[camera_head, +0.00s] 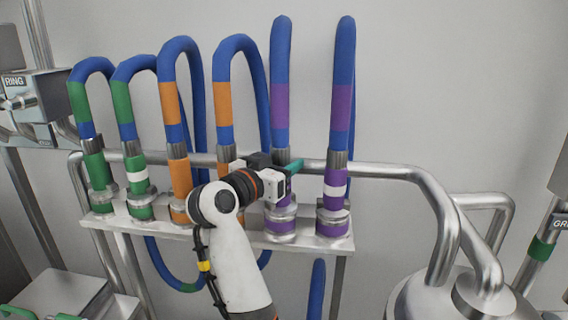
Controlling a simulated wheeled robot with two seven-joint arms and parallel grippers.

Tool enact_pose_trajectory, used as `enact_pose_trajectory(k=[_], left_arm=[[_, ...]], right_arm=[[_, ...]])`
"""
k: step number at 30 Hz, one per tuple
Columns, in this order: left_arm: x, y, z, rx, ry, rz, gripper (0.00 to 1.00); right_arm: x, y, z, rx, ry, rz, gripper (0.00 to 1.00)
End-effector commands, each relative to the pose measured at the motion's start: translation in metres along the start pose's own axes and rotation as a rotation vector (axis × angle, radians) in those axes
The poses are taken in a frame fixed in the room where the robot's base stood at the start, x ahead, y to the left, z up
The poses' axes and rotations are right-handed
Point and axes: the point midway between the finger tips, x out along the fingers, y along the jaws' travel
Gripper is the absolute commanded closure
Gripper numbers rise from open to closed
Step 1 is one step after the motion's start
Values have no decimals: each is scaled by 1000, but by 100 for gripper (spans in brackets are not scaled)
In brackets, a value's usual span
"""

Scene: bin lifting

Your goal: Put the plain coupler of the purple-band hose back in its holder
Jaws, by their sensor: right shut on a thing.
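The purple-band hose (281,105) rises from the shelf in two blue legs with purple bands. The plain purple coupler (286,200) is on the left leg. It stands upright at its round metal holder (280,226); I cannot tell if it is fully seated. My right gripper (291,168), with teal fingertips, is shut on this coupler near its top and hides part of it. The other purple coupler, with a white band (336,192), stands upright in the holder at the right end. My left gripper is not in view.
Orange-band (169,104) and green-band hoses (78,103) stand in the same shelf (262,240) to the left. A metal rail (385,171) runs behind the couplers. A metal tank (420,297) stands lower right.

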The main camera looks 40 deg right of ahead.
Motion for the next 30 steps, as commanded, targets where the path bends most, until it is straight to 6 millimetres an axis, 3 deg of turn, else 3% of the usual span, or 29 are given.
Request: enact_pose_trajectory(k=[2,3,7,15,19,30], left_arm=[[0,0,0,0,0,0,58],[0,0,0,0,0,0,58],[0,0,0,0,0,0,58],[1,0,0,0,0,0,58],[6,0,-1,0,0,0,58],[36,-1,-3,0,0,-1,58]], right_arm=[[0,0,-1,-1,1,0,96],[0,0,-1,-1,1,0,54],[0,0,-1,-2,1,0,35],[-1,0,-2,-3,4,0,35],[-11,1,-4,-2,4,2,35],[-85,1,-5,0,5,4,35]])
